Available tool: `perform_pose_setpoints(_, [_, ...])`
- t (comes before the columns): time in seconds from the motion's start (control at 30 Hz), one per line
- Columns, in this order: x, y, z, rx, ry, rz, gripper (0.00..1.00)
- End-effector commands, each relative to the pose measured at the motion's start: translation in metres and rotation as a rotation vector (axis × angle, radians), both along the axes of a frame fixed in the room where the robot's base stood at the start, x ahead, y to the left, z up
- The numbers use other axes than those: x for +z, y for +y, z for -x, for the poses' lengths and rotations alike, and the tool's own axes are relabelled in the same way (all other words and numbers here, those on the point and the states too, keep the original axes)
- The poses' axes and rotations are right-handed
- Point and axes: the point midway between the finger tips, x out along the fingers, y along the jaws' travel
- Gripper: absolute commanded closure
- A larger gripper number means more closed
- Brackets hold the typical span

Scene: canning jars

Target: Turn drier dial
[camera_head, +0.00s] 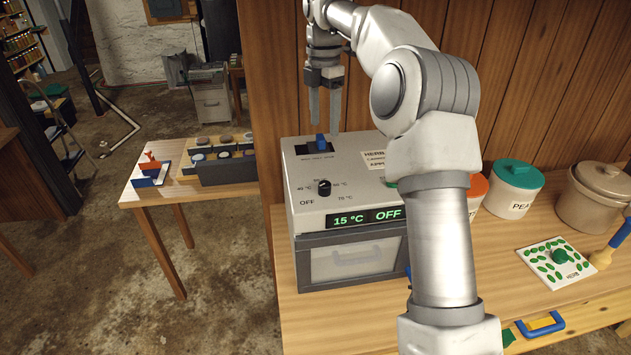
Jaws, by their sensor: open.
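The drier (309,178) is a light grey box with a sloped top on the wooden counter. Its black dial (324,188) is ringed by temperature marks, with OFF at the lower left. The display (366,217) reads 15 °C and OFF. A blue switch (321,142) sits in a black slot higher on the panel. My gripper (324,128) is open and points down, its fingertips at the blue switch, one on each side of it in the picture. Whether they touch it I cannot tell. The dial is nearer the front, apart from my gripper. My arm hides the drier's right side.
Lidded jars (513,188) and a brown crock (598,195) stand right of the drier. A herb card (555,262) lies before them. A wooden wall (542,75) rises behind. A lower table (163,190) with a tray of jars stands left.

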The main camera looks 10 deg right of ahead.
Motion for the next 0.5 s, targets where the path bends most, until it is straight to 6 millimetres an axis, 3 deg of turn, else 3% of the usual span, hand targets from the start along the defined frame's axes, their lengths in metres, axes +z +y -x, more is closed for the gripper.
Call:
perform_pose_setpoints(0.17, [-0.019,0.000,0.001,0.003,0.003,0.000,0.29])
perform_pose_setpoints(0.5, [-0.090,-0.001,0.003,0.002,0.004,0.000,0.29])
